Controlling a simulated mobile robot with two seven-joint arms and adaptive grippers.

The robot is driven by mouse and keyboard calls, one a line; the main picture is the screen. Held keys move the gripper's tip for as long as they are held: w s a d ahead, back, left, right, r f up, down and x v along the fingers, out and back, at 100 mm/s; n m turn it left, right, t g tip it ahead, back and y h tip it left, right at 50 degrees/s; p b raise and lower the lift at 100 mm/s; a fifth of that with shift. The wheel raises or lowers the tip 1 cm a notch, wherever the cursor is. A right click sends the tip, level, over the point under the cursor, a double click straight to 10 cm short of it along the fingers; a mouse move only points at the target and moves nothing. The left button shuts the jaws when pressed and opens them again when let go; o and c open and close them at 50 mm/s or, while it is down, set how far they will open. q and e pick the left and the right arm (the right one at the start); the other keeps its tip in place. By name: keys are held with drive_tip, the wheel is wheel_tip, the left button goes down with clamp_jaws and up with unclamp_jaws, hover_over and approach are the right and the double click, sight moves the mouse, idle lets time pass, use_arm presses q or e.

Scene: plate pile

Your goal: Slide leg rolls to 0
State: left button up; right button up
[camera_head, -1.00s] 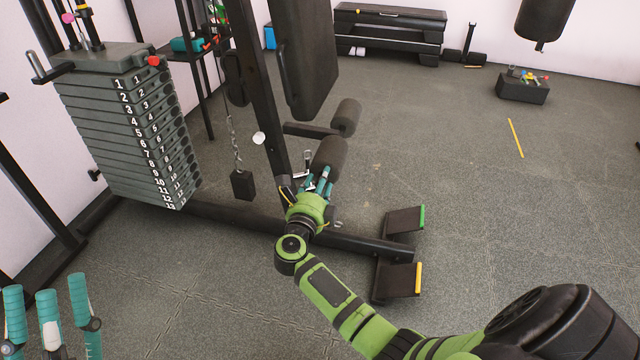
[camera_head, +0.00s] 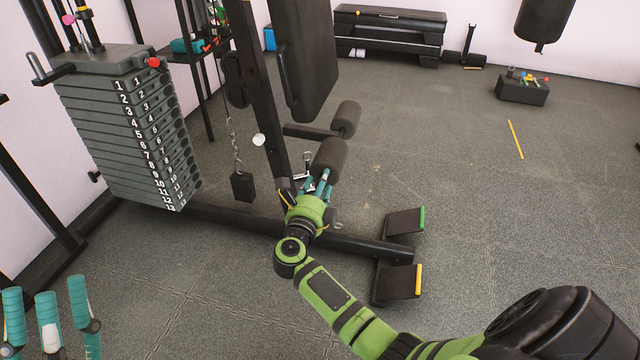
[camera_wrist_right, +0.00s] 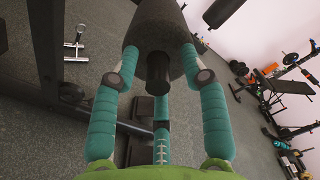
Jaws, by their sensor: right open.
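Two dark grey foam leg rolls, a near one (camera_head: 331,157) and a far one (camera_head: 347,117), sit on the weight machine beside its black upright. My right gripper (camera_head: 322,180) is at the near roll's lower end. In the right wrist view, its teal fingers (camera_wrist_right: 158,75) are open on both sides of the near roll (camera_wrist_right: 160,28), whose dark end stub points toward the palm. Whether the fingers touch the foam is unclear. My left gripper (camera_head: 48,310) is at the lower left, with its teal fingers spread apart and nothing between them.
The numbered weight stack (camera_head: 125,130) stands at the left. A black hanging weight (camera_head: 243,186) is left of the upright. Two black footplates (camera_head: 403,222) stand right of my right gripper. A bench (camera_head: 388,30) is at the back. The floor at right is mostly open.

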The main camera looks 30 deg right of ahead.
drive_tip(key=v, duration=1.1)
drive_tip(key=shift+s+a, duration=0.2)
drive_tip(key=shift+a, duration=0.1)
drive_tip(key=shift+c, duration=0.4)
